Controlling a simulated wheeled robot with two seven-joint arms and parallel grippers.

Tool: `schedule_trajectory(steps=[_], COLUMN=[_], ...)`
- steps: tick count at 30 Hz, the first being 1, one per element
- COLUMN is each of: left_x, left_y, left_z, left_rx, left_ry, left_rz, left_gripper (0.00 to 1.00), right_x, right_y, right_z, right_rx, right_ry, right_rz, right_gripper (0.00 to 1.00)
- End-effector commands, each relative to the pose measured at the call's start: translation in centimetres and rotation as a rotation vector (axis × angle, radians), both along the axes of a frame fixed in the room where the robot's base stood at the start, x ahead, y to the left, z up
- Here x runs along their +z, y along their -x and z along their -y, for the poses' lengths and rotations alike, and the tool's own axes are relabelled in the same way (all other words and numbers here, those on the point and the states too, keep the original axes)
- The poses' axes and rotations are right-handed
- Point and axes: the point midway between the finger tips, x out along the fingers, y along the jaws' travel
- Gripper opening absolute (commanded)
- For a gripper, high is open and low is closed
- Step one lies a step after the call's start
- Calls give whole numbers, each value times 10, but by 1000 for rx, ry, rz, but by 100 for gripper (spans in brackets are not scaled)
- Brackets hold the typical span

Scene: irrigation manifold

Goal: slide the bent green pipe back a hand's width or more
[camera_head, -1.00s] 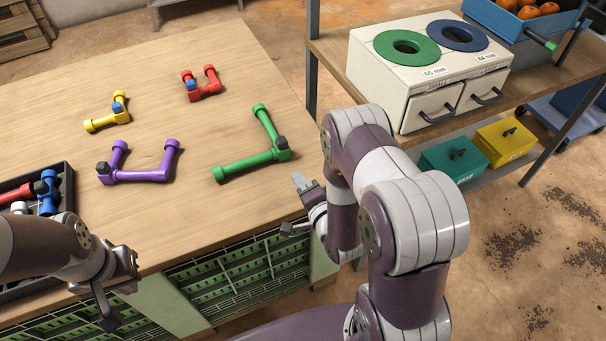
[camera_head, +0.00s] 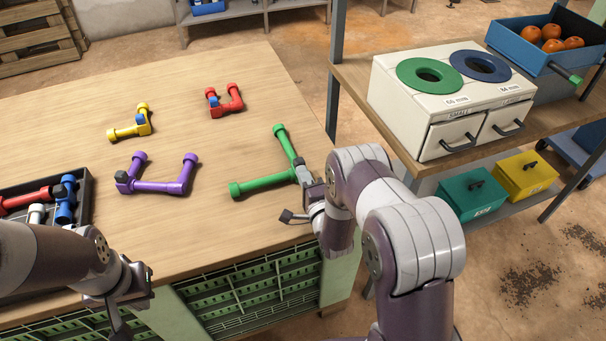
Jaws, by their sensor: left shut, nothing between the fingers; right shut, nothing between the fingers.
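The bent green pipe (camera_head: 265,183) lies on the wooden table near its right edge, one arm pointing back, the other to the left. My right gripper (camera_head: 302,168) is shut with nothing in it, at the front right of the pipe's corner. It partly hides that corner; I cannot tell whether they touch. My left gripper (camera_head: 128,306) is shut and empty, low at the table's front edge, well away from the pipe.
A purple pipe (camera_head: 158,187), a yellow pipe (camera_head: 128,132) and a red pipe (camera_head: 233,105) lie to the left. A dark tray (camera_head: 84,188) of fittings stands at far left. The table behind the green pipe is clear. A shelf (camera_head: 355,75) stands to the right.

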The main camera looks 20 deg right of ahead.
Motion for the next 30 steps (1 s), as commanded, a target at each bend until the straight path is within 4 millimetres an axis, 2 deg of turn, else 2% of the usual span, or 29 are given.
schedule_trajectory(steps=[14,17,25,30], left_x=[-3,-14,-62,-76], left_y=[0,0,0,0], left_z=[0,0,0,0], left_rx=[0,0,0,0], left_ry=[0,0,0,0], left_rz=[0,0,0,0], left_gripper=[0,0,0,0], right_x=[-2,-5,-9,-5], right_y=[-8,-24,-97,-124], right_z=[0,-1,-4,-4], right_rx=[0,1,1,1], right_ry=[1,2,1,1], right_rz=[0,4,5,1], right_gripper=[0,0,0,0])
